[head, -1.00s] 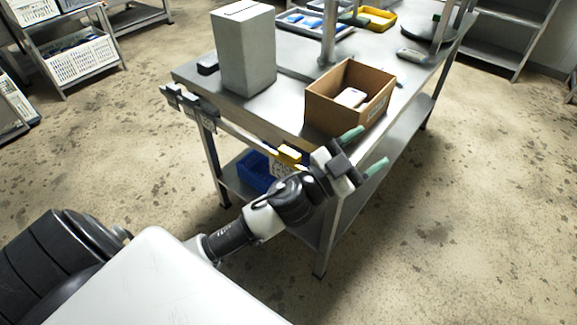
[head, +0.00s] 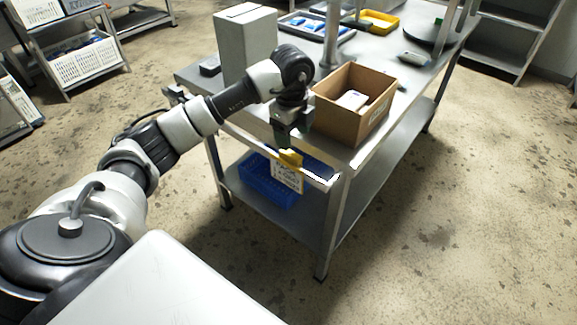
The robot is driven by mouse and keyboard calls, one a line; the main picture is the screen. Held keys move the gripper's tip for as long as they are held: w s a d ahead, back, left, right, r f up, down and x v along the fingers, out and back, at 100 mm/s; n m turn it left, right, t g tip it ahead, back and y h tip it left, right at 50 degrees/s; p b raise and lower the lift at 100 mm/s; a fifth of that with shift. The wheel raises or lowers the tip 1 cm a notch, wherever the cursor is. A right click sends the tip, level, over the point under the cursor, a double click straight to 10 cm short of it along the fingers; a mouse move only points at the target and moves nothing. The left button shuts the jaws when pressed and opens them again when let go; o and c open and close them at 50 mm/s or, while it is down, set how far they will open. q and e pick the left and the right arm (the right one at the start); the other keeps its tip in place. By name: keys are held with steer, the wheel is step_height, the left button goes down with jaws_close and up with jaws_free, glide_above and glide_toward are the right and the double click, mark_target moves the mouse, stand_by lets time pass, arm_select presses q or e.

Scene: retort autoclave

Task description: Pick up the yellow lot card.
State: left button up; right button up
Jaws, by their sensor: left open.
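The yellow lot card shows as a yellow piece (head: 290,158) at the front edge of the steel table, with a pale printed sheet (head: 286,177) hanging below it. My left gripper (head: 285,138) points down at the table edge, just above the yellow piece. Its jaws are open. The fingertips are small and dark here, and I cannot tell whether they touch the card. My right gripper is not in view.
An open cardboard box (head: 350,105) holding a pale item stands right beside the gripper. A tall grey box (head: 245,42) stands behind my arm. A blue crate (head: 268,182) sits on the lower shelf. The floor at right is clear.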

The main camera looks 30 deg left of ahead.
mark_target(290, 159)
arm_select(q)
steer(key=shift+s+a+f, duration=0.1)
steer(key=shift+a+f, duration=0.2)
steer(key=shift+f, duration=0.05)
step_height(290, 159, down, 4)
steer(key=shift+f, duration=0.25)
steer(key=shift+f+p, duration=0.5)
steer(key=shift+f, duration=2.3)
steer(key=shift+c, duration=0.5)
steer(key=shift+r, duration=0.1)
steer(key=c, duration=0.9)
